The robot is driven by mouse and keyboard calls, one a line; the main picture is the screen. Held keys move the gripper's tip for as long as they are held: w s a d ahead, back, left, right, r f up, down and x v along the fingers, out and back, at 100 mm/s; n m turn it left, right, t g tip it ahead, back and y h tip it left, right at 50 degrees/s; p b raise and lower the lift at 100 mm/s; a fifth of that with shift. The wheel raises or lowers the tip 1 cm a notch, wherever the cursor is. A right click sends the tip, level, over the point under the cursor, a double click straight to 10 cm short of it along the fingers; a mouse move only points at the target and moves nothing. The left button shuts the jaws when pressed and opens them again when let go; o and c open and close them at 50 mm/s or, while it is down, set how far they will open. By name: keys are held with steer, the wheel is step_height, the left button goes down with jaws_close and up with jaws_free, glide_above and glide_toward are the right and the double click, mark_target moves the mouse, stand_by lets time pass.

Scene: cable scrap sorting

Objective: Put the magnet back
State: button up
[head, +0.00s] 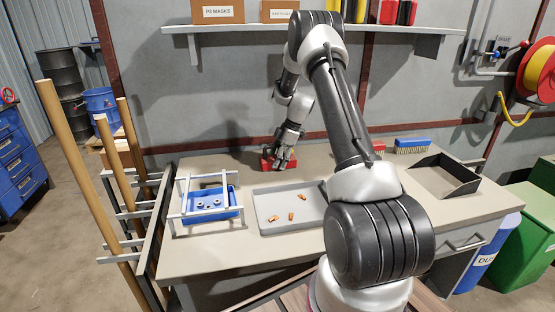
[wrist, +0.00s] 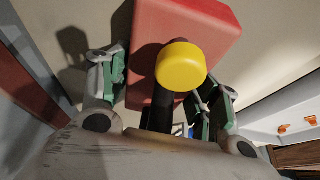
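The magnet looks like a red block with a black stem and a round yellow knob (wrist: 181,66) in the wrist view. Its red body (wrist: 215,25) stands at the back of the bench, and part of it shows red in the head view (head: 266,161). My gripper (head: 283,163) is down at it. In the wrist view, the green-padded fingers of my gripper (wrist: 163,90) are spread on either side of the stem, with room between stem and pads. Whether a pad touches the red body is unclear.
A grey tray (head: 262,220) holds copper-coloured pieces. A blue bin (head: 212,215) with small metal parts stands left, within a white frame (head: 180,192). A blue brush (head: 412,145) and a dark-walled tray (head: 465,188) are at right. A shelf (head: 320,29) hangs above.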

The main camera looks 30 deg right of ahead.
steer(key=shift+o, duration=0.7)
steer(key=shift+r, duration=0.1)
steer(key=v, duration=1.2)
